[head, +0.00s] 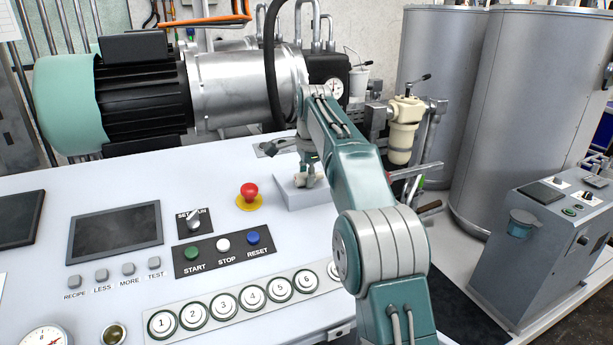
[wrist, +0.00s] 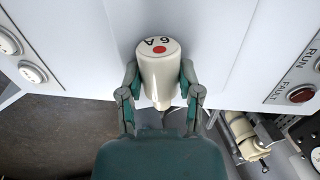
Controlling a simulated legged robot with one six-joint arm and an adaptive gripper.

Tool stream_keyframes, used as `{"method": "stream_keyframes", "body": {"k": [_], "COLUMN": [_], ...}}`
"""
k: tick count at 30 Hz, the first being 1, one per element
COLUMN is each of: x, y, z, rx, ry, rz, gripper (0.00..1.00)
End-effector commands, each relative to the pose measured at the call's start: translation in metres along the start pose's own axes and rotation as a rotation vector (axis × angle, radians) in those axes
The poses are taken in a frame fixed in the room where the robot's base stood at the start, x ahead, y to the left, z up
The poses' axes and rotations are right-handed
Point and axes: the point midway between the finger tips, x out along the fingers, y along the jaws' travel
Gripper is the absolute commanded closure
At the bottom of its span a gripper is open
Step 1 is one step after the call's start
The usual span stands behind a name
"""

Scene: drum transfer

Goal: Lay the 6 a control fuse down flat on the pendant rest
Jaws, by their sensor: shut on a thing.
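The 6 A control fuse (wrist: 159,72) is a cream-white cylinder with a red dot and "6 A" on its end face. In the wrist view my gripper (wrist: 160,88) is shut on its sides. In the head view the fuse (head: 309,180) is small and partly hidden by my gripper (head: 307,172). A pale grey raised block (head: 302,198), which looks like the pendant rest, lies right under it on the console. My arm covers the block's right part. I cannot tell whether the fuse touches the block.
The white console (head: 120,185) carries a red emergency button (head: 249,193), a START/STOP/RESET panel (head: 222,252) and several numbered buttons (head: 222,304). A motor (head: 135,90) stands behind. A cream filter (head: 404,130) stands right of my arm. A red FAULT lamp (wrist: 302,94) shows in the wrist view.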

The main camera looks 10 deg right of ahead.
Motion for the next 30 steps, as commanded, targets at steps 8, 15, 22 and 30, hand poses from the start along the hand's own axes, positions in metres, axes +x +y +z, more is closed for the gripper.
{"method": "stream_keyframes", "body": {"k": [8,15,22,30], "x": [0.001,0.001,0.0,-0.031], "y": [0.0,0.0,0.0,-0.001], "z": [0.0,0.0,0.0,0.0], "rx": [0.0,0.0,0.0,0.0], "ry": [0.0,0.0,0.0,0.001], "rz": [0.0,0.0,0.0,-0.003], "gripper": [0.46,0.2,0.2,0.2]}}
